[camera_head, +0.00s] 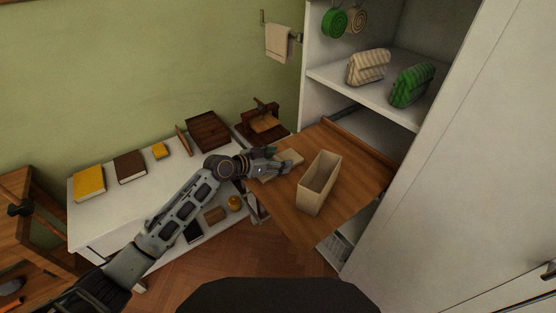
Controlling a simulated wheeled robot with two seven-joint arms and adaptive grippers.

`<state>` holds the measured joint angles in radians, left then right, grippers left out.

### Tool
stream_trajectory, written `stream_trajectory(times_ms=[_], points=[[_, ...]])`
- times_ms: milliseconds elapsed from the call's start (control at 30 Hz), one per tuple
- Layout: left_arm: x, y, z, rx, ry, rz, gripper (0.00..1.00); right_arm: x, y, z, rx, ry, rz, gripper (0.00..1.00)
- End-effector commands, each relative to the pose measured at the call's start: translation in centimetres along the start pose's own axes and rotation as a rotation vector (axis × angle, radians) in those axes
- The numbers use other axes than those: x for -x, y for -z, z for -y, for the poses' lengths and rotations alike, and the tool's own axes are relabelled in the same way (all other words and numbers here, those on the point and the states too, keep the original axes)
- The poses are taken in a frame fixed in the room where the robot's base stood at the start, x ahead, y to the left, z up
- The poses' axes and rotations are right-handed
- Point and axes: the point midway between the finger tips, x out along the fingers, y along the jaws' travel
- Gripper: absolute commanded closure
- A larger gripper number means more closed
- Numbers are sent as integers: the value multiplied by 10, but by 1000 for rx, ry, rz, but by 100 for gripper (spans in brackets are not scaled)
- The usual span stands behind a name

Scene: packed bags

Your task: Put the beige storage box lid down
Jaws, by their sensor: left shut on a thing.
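The beige storage box (319,183) stands open and empty on the brown wooden board (350,200) that juts out from the white cabinet. Its beige lid (292,157) is at my left gripper (288,162), just left of the box. My left gripper is shut on the lid, and its fingers hide part of it. The lid appears close to the board's surface; I cannot tell whether it touches. My right gripper is not in view.
A white low shelf (125,205) at left carries books and a brown wooden box (208,131). A cream bag (368,67) and a green bag (411,86) sit on the cabinet shelf. The board right of the box is clear.

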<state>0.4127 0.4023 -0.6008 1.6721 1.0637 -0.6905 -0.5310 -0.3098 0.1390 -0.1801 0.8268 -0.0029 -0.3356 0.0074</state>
Motion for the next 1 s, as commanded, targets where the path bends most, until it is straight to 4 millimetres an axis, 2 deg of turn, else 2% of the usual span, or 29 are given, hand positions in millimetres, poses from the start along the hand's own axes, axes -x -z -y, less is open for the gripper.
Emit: stream_trajectory(times_ms=[267, 300, 467, 1000], points=[[-2, -5, 0, 1, 0, 3, 45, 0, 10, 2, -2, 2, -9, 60], [-2, -5, 0, 1, -1, 3, 27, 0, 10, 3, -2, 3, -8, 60], [-2, -6, -1, 3, -1, 5, 7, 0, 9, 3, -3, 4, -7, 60], [-2, -8, -2, 7, -4, 11, 7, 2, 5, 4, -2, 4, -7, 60]])
